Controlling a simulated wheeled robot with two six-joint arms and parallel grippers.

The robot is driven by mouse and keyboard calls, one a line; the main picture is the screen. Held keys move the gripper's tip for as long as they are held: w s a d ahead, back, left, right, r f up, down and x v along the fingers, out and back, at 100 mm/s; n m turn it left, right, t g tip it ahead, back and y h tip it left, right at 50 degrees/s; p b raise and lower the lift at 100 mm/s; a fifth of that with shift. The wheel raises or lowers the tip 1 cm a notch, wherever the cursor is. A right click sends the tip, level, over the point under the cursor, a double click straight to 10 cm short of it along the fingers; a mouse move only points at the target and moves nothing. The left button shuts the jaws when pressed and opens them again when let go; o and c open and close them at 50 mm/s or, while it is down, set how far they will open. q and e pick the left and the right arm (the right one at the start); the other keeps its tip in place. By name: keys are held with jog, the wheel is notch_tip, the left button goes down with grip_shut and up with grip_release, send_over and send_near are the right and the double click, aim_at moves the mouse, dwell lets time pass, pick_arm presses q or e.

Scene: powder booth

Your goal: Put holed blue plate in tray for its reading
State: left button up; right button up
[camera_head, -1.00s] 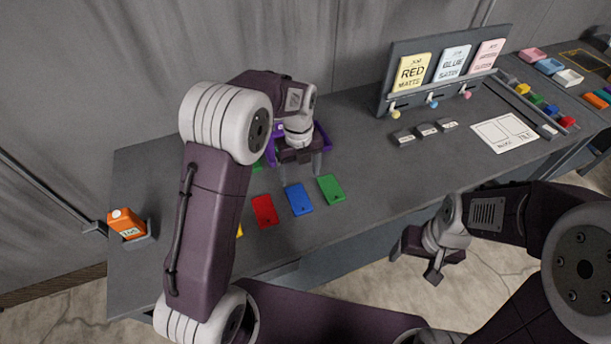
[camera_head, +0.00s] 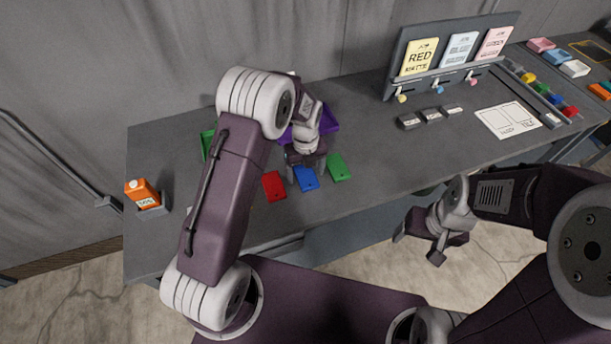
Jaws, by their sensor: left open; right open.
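The blue plate (camera_head: 306,180) lies flat on the grey bench, between a red plate (camera_head: 274,187) and a green plate (camera_head: 339,167). A small dark hole shows near its front end. My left gripper (camera_head: 306,168) is open, pointing down at the far end of the blue plate; I cannot tell whether it touches it. A purple tray (camera_head: 327,118) stands behind the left gripper, partly hidden by it. A green tray edge (camera_head: 207,144) shows to the left, mostly behind my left arm. My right gripper (camera_head: 428,240) is open and empty, in front of the bench edge.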

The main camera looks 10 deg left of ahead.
aim_at(309, 177)
pick_arm(q)
jog(key=shift+w, duration=0.2)
jog(key=c, duration=0.8)
jog(key=shift+s, duration=0.1)
jog(key=c, duration=0.9)
jog(key=shift+o, duration=0.2)
jog(key=shift+r, duration=0.15)
jog(key=shift+r, duration=0.25)
jog(key=r, duration=0.2)
jog(key=d+r+b, duration=0.1)
jog(key=r, duration=0.1)
jog(key=shift+s, duration=0.25)
jog(key=s+d+r, duration=0.5)
jog(key=d+r, duration=0.1)
jog(key=d, duration=0.3)
jog(key=shift+s+r+b, duration=0.15)
jog(key=shift+s+b, duration=0.2)
jog(key=shift+b, duration=0.1)
